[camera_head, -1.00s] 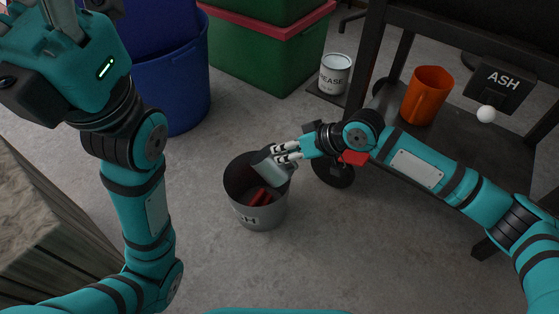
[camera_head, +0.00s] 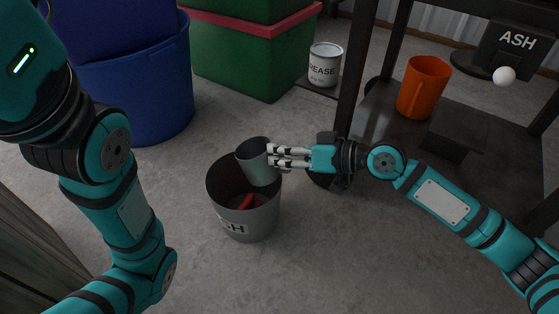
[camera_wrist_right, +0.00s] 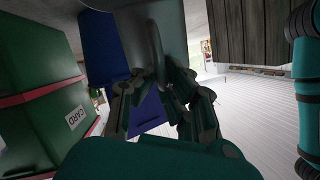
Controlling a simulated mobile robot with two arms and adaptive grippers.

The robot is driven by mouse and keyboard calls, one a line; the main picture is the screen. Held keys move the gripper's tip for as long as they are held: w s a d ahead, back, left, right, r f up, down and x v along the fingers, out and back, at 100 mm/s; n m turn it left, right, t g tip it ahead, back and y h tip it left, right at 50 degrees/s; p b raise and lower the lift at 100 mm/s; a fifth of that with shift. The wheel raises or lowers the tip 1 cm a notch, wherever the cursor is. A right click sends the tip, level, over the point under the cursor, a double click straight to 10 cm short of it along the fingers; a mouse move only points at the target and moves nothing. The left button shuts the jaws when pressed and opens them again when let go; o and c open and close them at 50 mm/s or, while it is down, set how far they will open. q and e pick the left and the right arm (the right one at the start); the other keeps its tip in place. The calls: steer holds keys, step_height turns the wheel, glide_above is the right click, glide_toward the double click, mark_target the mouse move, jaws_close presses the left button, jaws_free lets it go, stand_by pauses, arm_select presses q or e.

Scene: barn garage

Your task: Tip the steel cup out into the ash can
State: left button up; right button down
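The steel cup (camera_head: 252,165) is tilted over the ash can, its lower end at or just inside the can's rim. My right gripper (camera_head: 274,157) is shut on the cup from the right. In the right wrist view the cup (camera_wrist_right: 150,30) fills the top middle, with its handle between my fingers. The ash can (camera_head: 250,222) is a grey bucket on the floor, its label partly readable. Something red (camera_head: 248,202) lies inside it. I cannot see into the cup's bottom. My left arm stands at the left; its gripper fingers are outside the picture.
A blue tub (camera_head: 135,95) and green crates with a red lid (camera_head: 250,60) stand behind. A grease tin (camera_head: 324,66) sits near the dark shelf (camera_head: 380,125), which holds an orange mug (camera_head: 423,88). Floor in front is clear.

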steer(key=f+y+b, duration=0.1)
steer(key=f+b, duration=0.1)
steer(key=b, duration=0.1)
steer(key=shift+t+y, duration=0.3)
steer(key=shift+y, duration=0.1)
steer(key=shift+f+y, duration=0.15)
steer(key=shift+y, duration=0.15)
steer(key=shift+d+f+t+y, duration=0.1)
steer(key=shift+f+t+y, duration=0.35)
steer(key=shift+y, duration=0.25)
